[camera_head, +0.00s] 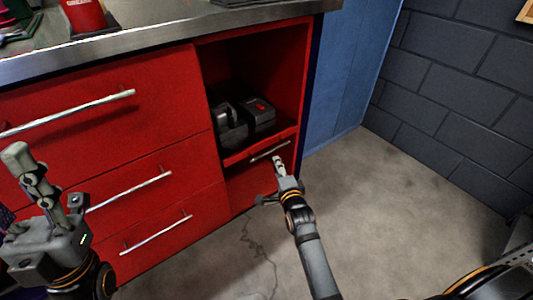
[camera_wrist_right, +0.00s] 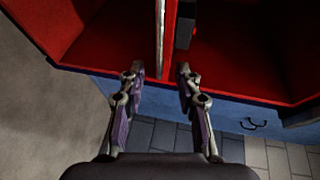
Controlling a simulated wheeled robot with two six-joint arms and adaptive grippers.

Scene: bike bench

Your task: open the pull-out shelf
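The pull-out shelf (camera_head: 236,158) is the red board low in the open right bay of the red cabinet; a slim silver handle (camera_head: 262,152) shows just below its front edge. I cannot tell how far out the shelf is. My right gripper (camera_head: 279,162) is at the right end of this handle and partly covers it. In the right wrist view the gripper (camera_wrist_right: 160,72) is open, with the silver bar (camera_wrist_right: 160,35) between its fingertips and a gap showing on each side.
A dark tool or battery case (camera_head: 259,112) sits in the bay above the shelf. Red drawers with long silver handles (camera_head: 130,190) fill the left. A steel worktop (camera_head: 165,30) lies above. The concrete floor (camera_head: 390,200) to the right is clear. A blue panel (camera_head: 340,80) stands behind.

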